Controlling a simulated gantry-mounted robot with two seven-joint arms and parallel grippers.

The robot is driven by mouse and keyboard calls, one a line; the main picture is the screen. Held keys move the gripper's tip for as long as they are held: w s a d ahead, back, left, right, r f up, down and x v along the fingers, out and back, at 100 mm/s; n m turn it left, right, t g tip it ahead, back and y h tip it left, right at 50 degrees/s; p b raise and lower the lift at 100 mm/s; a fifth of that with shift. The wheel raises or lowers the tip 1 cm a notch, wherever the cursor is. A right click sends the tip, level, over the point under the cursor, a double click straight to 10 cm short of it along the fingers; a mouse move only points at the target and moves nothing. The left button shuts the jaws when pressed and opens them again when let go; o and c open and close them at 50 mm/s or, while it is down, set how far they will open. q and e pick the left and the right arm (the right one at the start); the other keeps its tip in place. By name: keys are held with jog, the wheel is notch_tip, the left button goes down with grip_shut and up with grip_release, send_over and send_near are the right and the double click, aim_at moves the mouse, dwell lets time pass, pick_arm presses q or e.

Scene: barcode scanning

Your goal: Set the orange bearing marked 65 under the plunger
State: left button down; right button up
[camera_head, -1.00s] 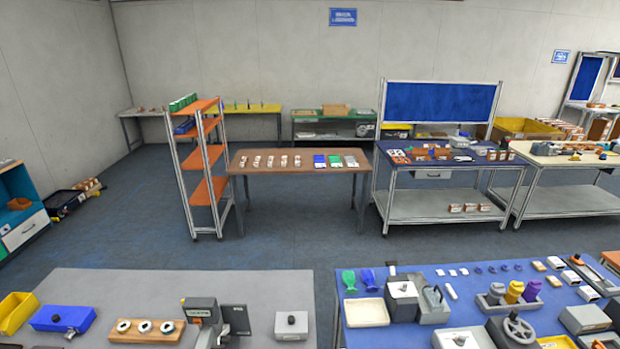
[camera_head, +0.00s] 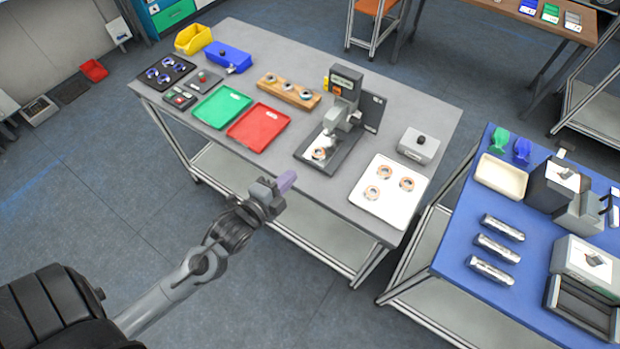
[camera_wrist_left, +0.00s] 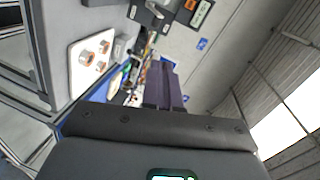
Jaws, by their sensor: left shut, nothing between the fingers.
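Three orange-rimmed bearings lie apart on a white tray (camera_head: 391,206) at the front right of the grey table: one at the back left (camera_head: 385,172), one at the right (camera_head: 406,184), one at the front left (camera_head: 371,192). Their markings are too small to read. The press (camera_head: 343,105) stands left of the tray; a bearing (camera_head: 321,153) sits on its base below the plunger. My left gripper (camera_head: 287,181) is shut and empty, in front of the table's near edge. The tray also shows in the left wrist view (camera_wrist_left: 76,72). My right gripper is not in view.
A wooden block with bearings (camera_head: 288,90), a green tray (camera_head: 221,106) and a red tray (camera_head: 258,128) are left of the press. A grey box (camera_head: 418,144) stands behind the white tray. A blue table (camera_head: 455,240) is at the right.

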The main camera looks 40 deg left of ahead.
pick_arm(q)
jog(key=w+a+f+m+t+b, duration=0.1)
jog(key=a+f+b, duration=0.2)
jog(key=f+b, duration=0.55)
jog(key=w+a+f+m+t+b, duration=0.1)
jog(key=w+a+f+b, duration=0.1)
jog(key=f+b, duration=0.7)
jog(key=b, duration=0.4)
send_near(318, 153)
jog(key=shift+y, duration=0.3)
jog(key=w, duration=0.4)
jog(key=shift+w+a+r, duration=0.1)
jog(key=shift+w, duration=0.3)
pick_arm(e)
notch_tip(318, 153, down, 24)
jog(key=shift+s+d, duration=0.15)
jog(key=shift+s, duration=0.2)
